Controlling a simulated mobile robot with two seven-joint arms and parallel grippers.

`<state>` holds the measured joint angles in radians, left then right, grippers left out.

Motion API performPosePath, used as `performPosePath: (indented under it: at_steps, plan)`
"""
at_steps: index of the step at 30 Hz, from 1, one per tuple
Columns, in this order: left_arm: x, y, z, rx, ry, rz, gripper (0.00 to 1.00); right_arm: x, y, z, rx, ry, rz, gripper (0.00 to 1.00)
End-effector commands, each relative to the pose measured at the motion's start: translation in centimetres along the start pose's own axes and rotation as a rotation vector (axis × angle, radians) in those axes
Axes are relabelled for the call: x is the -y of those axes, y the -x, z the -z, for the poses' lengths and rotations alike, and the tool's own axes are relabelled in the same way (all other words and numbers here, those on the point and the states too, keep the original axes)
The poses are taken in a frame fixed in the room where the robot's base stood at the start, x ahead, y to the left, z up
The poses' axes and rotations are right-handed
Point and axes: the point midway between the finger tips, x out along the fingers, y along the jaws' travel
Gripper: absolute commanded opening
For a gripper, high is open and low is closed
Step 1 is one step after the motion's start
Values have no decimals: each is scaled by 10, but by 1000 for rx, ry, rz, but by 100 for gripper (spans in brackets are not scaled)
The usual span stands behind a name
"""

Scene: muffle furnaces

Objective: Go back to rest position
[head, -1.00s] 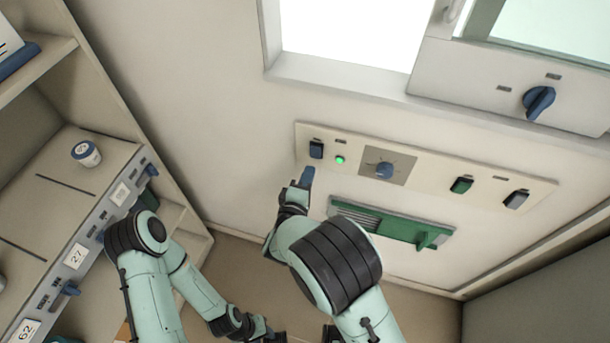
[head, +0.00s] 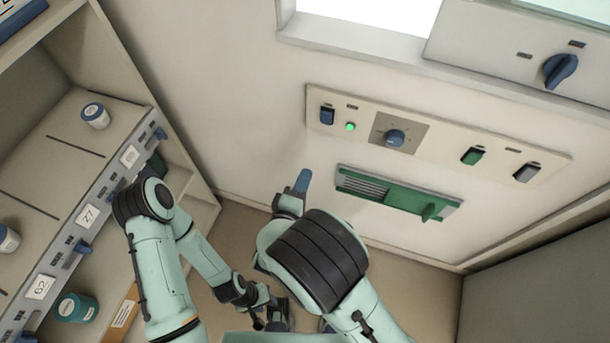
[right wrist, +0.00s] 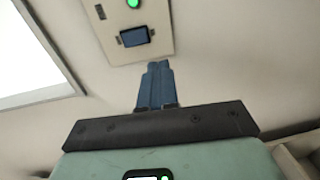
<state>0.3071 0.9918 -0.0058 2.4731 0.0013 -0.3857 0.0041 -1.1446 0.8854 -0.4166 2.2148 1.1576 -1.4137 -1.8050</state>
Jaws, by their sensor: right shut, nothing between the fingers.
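My right gripper (head: 303,181) is in front of the wall, below the left end of the control panel (head: 440,140). Its blue fingers are together with nothing between them, also in the right wrist view (right wrist: 157,68), where the tips are apart from the dark rocker switch (right wrist: 134,37) above them. My left gripper (head: 274,316) is low, near the bottom edge of the head view, small and dark; whether its fingers are apart is unclear.
Shelves with a white jar (head: 95,115) and a teal jar (head: 77,307) stand close to my left arm.

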Motion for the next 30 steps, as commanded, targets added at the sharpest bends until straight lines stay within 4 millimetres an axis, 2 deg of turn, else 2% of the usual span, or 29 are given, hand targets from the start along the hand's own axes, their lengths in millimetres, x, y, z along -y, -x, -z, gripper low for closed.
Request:
performPosePath:
  at_steps: [10, 14, 17, 18, 22, 24, 26, 27, 30]
  plan:
    - [0, 0, 0, 0, 0, 0, 40, 1, -1, -1, 0, -3, 5, 0]
    - [-1, 2, 0, -1, 0, 0, 40, 25, -14, -12, -2, -52, 79, 0]
    - [-2, 5, 1, -2, -1, -1, 40, 69, -31, -34, 4, -161, 223, 0]
    - [-3, 7, 1, -3, -1, -1, 40, 92, -35, -45, 13, -221, 302, 0]
    - [-5, 12, 2, -5, -2, -2, 40, 168, -33, -87, 101, -456, 584, 0]
    - [-6, 14, 3, -6, -2, -2, 40, 204, -21, -110, 185, -591, 734, 0]
    - [-7, 17, 3, -8, -3, -3, 40, 231, -4, -130, 274, -707, 858, 0]
    - [-8, 18, 4, -8, -3, -3, 40, 247, 9, -141, 341, -786, 938, 0]
    - [-10, 22, 5, -10, -4, -4, 40, 278, 48, -167, 539, -979, 1121, 0]
